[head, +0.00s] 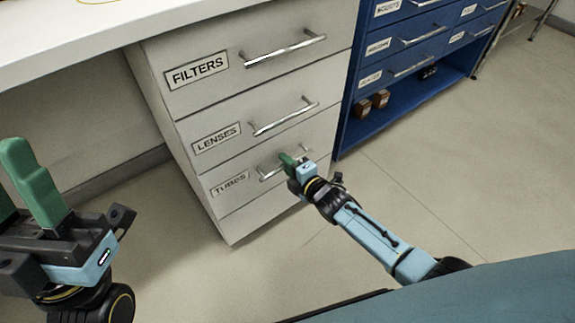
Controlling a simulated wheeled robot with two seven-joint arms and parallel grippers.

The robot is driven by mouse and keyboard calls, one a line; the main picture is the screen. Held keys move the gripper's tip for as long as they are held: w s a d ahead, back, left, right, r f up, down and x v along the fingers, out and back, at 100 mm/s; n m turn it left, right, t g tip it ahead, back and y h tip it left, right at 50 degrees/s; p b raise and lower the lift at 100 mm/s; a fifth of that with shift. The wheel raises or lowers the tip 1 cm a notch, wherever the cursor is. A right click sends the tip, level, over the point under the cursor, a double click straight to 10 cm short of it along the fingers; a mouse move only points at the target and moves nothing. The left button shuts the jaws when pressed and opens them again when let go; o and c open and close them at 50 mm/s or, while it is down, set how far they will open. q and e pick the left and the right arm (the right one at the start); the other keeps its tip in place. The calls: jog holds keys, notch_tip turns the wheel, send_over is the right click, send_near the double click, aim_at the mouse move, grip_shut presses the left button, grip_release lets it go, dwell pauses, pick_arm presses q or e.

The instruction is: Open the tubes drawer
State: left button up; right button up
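The tubes drawer (240,190) is the third labelled drawer of the white cabinet, below LENSES. Its front looks flush with the others. Its metal bar handle (268,176) is partly covered by my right gripper (287,161). The green fingers of the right gripper are at the handle's right part; whether they close around it is too small to tell. My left gripper (22,190) is in the near left, with its green fingers pointing up, apart and empty, away from the cabinet.
The filters drawer (225,66) and lenses drawer (230,128) are above, both shut. A blue cabinet (405,60) with labelled drawers and brown bottles (381,98) on its low shelf stands to the right. A white worktop (100,35) overhangs at upper left. The floor (440,150) in front is clear.

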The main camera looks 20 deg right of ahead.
grip_shut()
